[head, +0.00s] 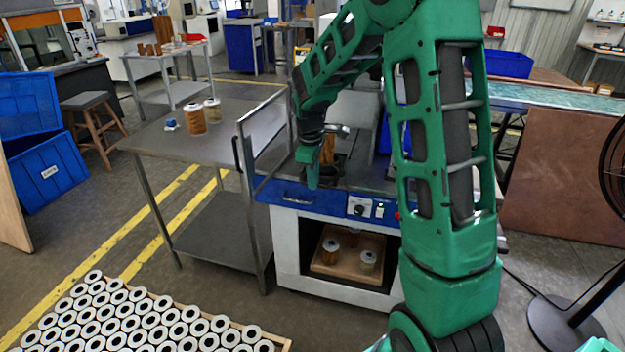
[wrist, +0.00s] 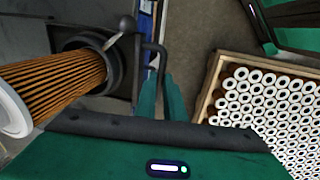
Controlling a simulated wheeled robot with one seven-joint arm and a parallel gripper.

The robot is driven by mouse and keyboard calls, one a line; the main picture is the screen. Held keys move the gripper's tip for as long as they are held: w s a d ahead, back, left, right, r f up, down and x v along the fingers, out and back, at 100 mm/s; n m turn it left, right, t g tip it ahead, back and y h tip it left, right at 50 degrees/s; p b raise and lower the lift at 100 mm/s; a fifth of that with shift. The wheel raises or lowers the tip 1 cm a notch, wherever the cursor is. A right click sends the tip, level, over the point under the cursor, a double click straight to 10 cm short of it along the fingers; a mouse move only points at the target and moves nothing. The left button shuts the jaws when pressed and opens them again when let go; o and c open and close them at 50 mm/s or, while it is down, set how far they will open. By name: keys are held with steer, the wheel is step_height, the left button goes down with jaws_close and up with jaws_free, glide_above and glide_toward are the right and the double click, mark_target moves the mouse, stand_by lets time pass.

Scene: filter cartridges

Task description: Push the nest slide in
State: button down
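An orange pleated filter cartridge (wrist: 62,82) with a white end cap lies at the left of the wrist view, its far end at a dark round nest (wrist: 108,62). A dark bent rod (wrist: 161,58) runs beside the nest down toward my fingers. My gripper (wrist: 162,98) has its two green fingertips a narrow gap apart, with the rod's end at that gap; whether they grip it is unclear. In the head view my gripper (head: 314,180) points down over the front of the machine, just above its blue front panel (head: 330,204). My arm hides part of the machine's top.
A wooden tray (head: 372,245) with cartridges sits in the machine's lower opening. A crate of white-ended cartridges (head: 125,320) lies on the floor in front.

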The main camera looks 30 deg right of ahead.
steer(key=w+d, duration=0.9)
steer(key=w, duration=0.1)
steer(key=shift+d, duration=0.4)
steer(key=c, duration=1.8)
jaws_free()
steer(key=shift+c, duration=0.2)
steer(key=r, duration=0.3)
steer(key=s+a+r, duration=0.1)
steer(key=r, duration=0.6)
steer(key=shift+s+a+r, duration=0.15)
steer(key=shift+a+r, duration=0.05)
steer(key=shift+r, duration=0.05)
